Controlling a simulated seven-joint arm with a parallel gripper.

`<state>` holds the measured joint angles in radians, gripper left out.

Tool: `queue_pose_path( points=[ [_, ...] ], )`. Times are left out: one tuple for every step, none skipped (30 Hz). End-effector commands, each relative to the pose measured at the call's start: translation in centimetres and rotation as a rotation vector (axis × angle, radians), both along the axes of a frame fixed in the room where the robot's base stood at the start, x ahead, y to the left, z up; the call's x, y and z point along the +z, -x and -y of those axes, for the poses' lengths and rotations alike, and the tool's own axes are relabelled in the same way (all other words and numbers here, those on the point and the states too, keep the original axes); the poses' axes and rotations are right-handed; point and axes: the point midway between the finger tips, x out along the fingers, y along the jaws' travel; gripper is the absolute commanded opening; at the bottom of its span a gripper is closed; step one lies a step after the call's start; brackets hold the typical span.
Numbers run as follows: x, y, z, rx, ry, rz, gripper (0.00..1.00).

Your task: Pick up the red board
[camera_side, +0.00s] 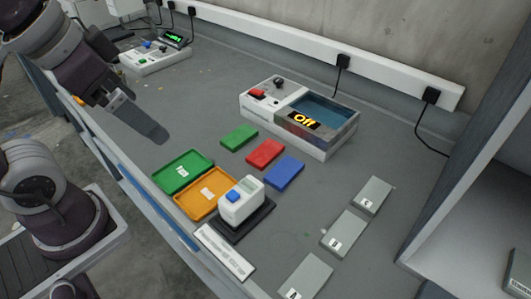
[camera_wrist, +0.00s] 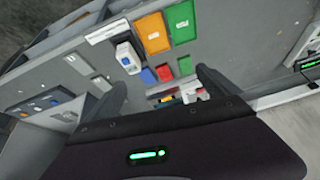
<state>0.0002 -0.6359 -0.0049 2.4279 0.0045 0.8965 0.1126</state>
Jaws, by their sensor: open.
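The red board (camera_side: 265,153) lies flat on the grey bench between a green board (camera_side: 239,137) and a blue board (camera_side: 284,172). In the wrist view the red board (camera_wrist: 165,73) shows between my two fingers, with the blue board (camera_wrist: 148,76) to its left and the green board (camera_wrist: 185,65) to its right. My gripper (camera_side: 150,128) is above the bench, left of the boards and well apart from them. In the wrist view my gripper (camera_wrist: 161,79) has its fingers spread wide with nothing held between them.
A green tray (camera_side: 183,171) and an orange tray (camera_side: 205,193) lie at the front edge, beside a white device with a blue button (camera_side: 240,199). Grey plates (camera_side: 344,233) lie right. The back-left bench is mostly clear.

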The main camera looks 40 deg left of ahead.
Motion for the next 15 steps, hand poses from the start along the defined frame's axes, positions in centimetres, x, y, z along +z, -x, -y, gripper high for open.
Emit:
queue_pose_path(
  points=[
    [0.2, -2.0, 0.0, -0.078, -0.039, -0.040, 1.00],
    [0.3, -3.6, 0.1, -0.144, -0.069, -0.066, 1.00],
    [0.2, -5.9, 0.2, -0.243, -0.111, -0.103, 1.00],
    [-0.1, -7.7, 0.2, -0.318, -0.140, -0.129, 1.00],
    [-0.6, -9.5, 0.3, -0.399, -0.167, -0.156, 1.00],
    [-1.6, -12.0, 0.5, -0.505, -0.199, -0.191, 1.00],
    [-2.5, -13.9, 0.6, -0.589, -0.221, -0.216, 1.00],
    [-3.7, -15.7, 0.7, -0.673, -0.239, -0.241, 1.00],
    [-5.5, -18.0, 0.9, -0.785, -0.260, -0.274, 1.00],
    [-7.0, -19.5, 1.0, -0.868, -0.274, -0.295, 1.00],
    [-8.6, -20.9, 1.2, -0.944, -0.283, -0.313, 1.00],
    [-10.6, -22.4, 1.3, -1.040, -0.294, -0.334, 1.00],
    [-12.1, -23.4, 1.5, -1.104, -0.298, -0.346, 1.00],
    [-13.5, -24.2, 1.6, -1.162, -0.302, -0.357, 1.00],
    [-15.1, -25.0, 1.7, -1.225, -0.304, -0.366, 1.00]
  ],
)
